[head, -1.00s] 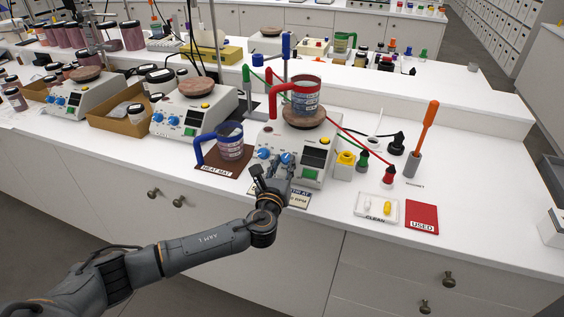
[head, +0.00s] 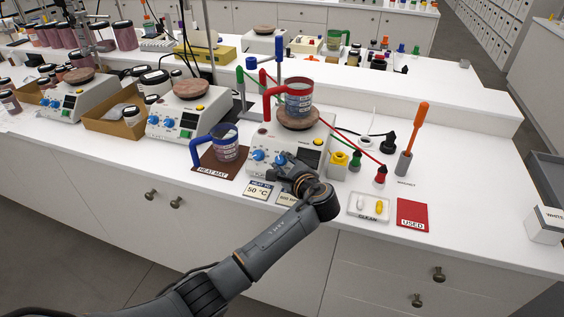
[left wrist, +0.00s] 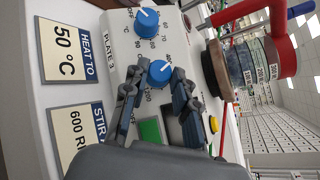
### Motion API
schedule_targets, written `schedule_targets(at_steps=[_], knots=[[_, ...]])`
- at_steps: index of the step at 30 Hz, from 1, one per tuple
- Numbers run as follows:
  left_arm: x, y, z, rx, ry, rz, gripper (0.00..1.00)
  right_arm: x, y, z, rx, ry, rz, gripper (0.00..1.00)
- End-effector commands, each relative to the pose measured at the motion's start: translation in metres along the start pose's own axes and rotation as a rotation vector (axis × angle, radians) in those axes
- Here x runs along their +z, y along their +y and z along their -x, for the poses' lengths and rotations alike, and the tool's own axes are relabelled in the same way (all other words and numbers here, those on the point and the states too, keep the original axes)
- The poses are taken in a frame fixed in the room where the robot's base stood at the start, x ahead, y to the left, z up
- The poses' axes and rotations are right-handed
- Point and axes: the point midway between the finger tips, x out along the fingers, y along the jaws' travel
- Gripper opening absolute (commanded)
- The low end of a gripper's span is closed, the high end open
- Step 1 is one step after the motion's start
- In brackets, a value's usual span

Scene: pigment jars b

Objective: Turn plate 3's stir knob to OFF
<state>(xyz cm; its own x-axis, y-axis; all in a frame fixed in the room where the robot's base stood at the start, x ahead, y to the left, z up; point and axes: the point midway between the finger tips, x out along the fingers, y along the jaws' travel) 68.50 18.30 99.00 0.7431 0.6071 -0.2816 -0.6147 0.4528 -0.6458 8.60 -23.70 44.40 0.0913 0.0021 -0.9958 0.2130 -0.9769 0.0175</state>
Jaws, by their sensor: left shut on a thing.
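Plate 3 (head: 318,160) is a white hotplate with two blue knobs on its sloped front. Its label reads PLATE 3 in the left wrist view (left wrist: 109,57). My left gripper (head: 287,164) is at the right-hand knob, the stir knob (head: 280,158). In the left wrist view this knob (left wrist: 160,71) sits between the fingertips of my left gripper (left wrist: 157,82), which is shut on it. The other blue knob (left wrist: 147,19) stands free beside it. The exact setting of the held knob's pointer is hard to read. My right gripper is not in view.
A red-handled beaker (head: 299,98) stands on plate 3's top. A blue-handled beaker (head: 228,150) stands on the heat mat (head: 206,166) to the left. Cards reading 50 °C (head: 257,191) and 600 RPM (left wrist: 77,127) lie in front. A clean tray (head: 369,217) is at right.

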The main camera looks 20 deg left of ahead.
Motion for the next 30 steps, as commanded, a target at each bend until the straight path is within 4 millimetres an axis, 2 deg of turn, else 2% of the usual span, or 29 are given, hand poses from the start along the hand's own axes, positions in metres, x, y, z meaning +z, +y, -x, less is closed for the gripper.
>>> schedule_targets(at_steps=[30], knots=[[0.007, -0.016, -0.005, 0.68, -0.001, 0.689, 0.0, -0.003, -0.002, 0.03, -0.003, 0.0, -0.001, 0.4]])
